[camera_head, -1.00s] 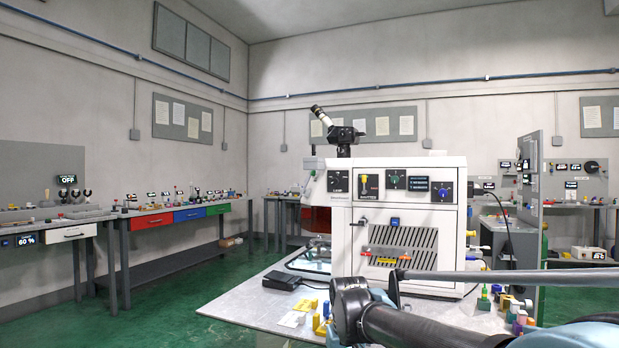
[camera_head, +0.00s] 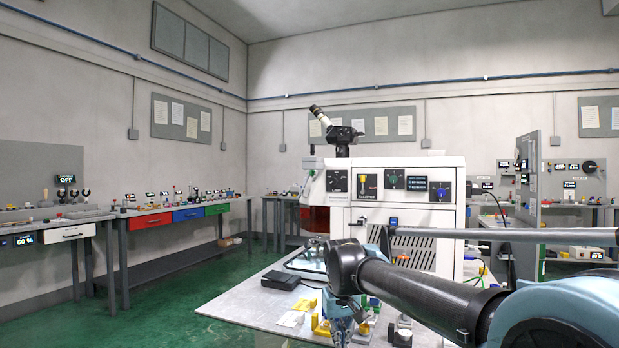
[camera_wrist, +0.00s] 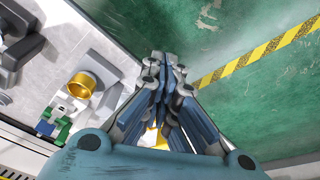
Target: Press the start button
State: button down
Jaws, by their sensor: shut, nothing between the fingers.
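The white machine (camera_head: 395,172) stands on a grey bench, with a row of knobs, a lever and small displays on its upper panel. A small blue button (camera_head: 393,221) shows on its front, below that panel. I cannot tell which control is the start button. My gripper (camera_wrist: 160,65) is shut and empty in the wrist view, pointing over the bench edge and the green floor. In the head view my arm reaches across the front right of the machine and hides part of its lower front.
A black pedal-like box (camera_head: 289,280) lies on the bench (camera_head: 240,307) at left. Small yellow and grey parts stand near my arm. The wrist view shows a gold cup-shaped part (camera_wrist: 82,85) beside the gripper.

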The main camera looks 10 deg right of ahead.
aim_at(312, 173)
jog(key=w+a+r+n+t+h, duration=0.1)
jog(key=w+a+r+n, duration=0.1)
jog(key=w+r, duration=1.3)
jog(key=w+a+r+n+t+h, duration=0.1)
jog(key=w+a+r+n+t, duration=0.1)
jog(key=w+r, duration=1.25)
jog(key=w+a+r+n+t+h, duration=0.15)
jog(key=w+r, duration=0.65)
jog(key=r, duration=1.4)
jog(key=w+a+f, duration=0.1)
jog(key=w+a, duration=0.2)
jog(key=w, duration=0.3)
jog(key=w+a+f+n, duration=0.1)
jog(key=w+a+f, duration=0.1)
jog(key=w, duration=0.3)
jog(key=shift+w+a+f, duration=0.25)
jog(key=shift+w+a, duration=0.15)
jog(key=shift+a, duration=0.45)
jog(key=shift+d, duration=0.15)
jog(key=w+d+f, duration=0.2)
jog(key=d, duration=0.5)
jog(key=shift+d+f, duration=0.4)
jog(key=shift+d, duration=0.15)
